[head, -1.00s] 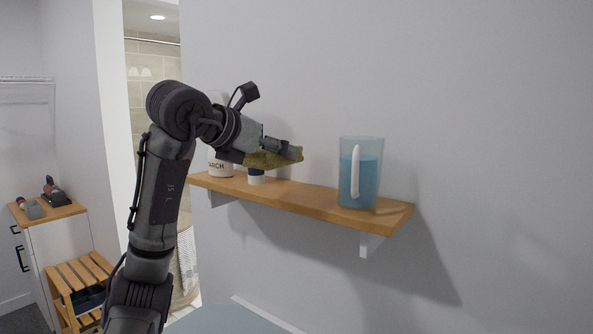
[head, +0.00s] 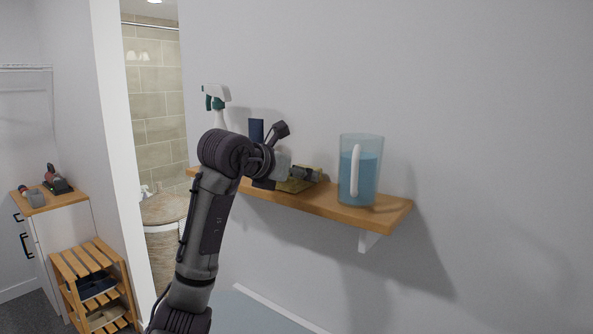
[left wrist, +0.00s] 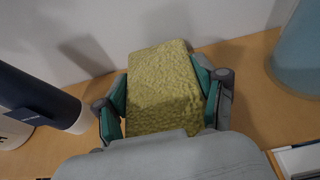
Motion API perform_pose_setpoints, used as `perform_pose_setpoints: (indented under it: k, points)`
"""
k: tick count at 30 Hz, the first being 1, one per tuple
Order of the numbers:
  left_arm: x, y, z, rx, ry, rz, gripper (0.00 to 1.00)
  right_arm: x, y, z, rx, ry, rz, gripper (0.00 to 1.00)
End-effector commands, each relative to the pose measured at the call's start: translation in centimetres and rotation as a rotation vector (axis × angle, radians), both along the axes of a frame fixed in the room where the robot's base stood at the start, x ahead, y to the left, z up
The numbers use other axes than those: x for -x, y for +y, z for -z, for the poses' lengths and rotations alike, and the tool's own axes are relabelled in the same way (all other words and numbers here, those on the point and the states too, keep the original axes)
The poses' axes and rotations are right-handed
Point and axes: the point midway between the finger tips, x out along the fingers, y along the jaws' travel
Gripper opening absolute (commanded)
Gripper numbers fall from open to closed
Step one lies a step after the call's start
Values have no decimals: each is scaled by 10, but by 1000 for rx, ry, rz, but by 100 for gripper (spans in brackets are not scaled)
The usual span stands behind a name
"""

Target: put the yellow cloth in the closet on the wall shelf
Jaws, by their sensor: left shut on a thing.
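The yellow cloth (left wrist: 165,88) is a folded, textured olive-yellow block between the fingers of my left gripper (left wrist: 165,95). In the head view the left gripper (head: 308,176) is shut on the cloth (head: 295,185), at the wooden wall shelf (head: 390,215). The cloth is low over the shelf top, between the dark blue bottle and the pitcher. I cannot tell whether it touches the board. The shelf also shows under the gripper in the left wrist view (left wrist: 255,110). My right gripper is not in view.
A blue-filled pitcher (head: 368,175) stands on the shelf right of the cloth. A dark blue bottle (head: 256,131) and a white spray bottle (head: 217,105) stand to the left. A slatted rack (head: 78,262) and a cabinet (head: 60,228) stand at far left.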

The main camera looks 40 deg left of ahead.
Motion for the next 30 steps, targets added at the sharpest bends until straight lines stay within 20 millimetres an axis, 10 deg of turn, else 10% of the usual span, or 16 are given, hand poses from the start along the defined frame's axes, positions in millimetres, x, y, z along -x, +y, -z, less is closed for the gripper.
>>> perform_pose_setpoints:
  k: [11, 12, 16, 30]
  points:
    - [0, 1, 5, -2, -2, -1, 36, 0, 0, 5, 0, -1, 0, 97]
    - [0, 0, 3, -1, -1, -1, 75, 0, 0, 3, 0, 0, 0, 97]
    - [0, 0, 3, -1, -1, -1, 95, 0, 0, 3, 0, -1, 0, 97]
    - [8, 0, -3, -3, -4, -2, 95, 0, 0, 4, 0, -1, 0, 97]
